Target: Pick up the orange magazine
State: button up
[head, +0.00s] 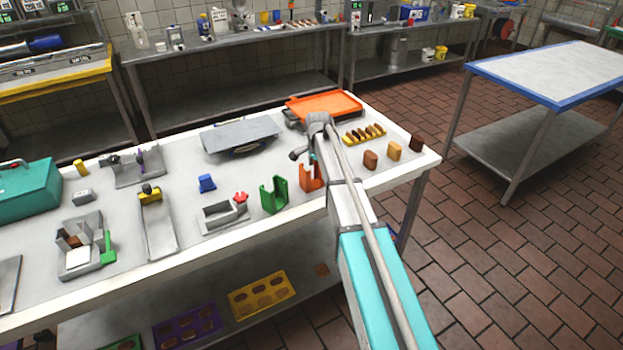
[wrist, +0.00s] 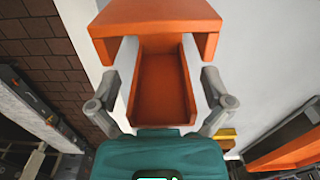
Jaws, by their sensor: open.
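The orange magazine (head: 308,178) is an upright, open-sided holder on the white table (head: 240,220), partly hidden by my arm. In the wrist view the orange magazine (wrist: 157,27) fills the middle, with its wide end at the top and a channel running down between my fingers. My gripper (wrist: 160,80) is open, with one pale finger on each side of the channel. I cannot tell whether the fingers touch it. In the head view my gripper (head: 313,160) is mostly hidden by the arm.
A green magazine (head: 274,195) stands just left of the orange one. An orange tray (head: 325,104) lies behind, and a yellow rack (head: 351,138) with brown pieces and several small blocks (head: 394,149) stand to the right. The table's front edge is close.

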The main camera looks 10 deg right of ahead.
jog(key=c, duration=1.2)
jog(key=shift+r, duration=0.15)
notch_tip(320, 180, up, 3)
jog(key=p, duration=0.3)
jog(key=s+r+p, duration=0.3)
jog(key=s, duration=0.1)
jog(key=s+d+r+p, duration=0.1)
jog(key=s+r+p, duration=0.2)
jog(key=s, duration=0.2)
jog(key=s+r+p, duration=0.3)
jog(key=s+p, duration=0.1)
jog(key=s, duration=0.1)
jog(key=shift+d+r, duration=0.3)
jog(key=shift+r, duration=0.1)
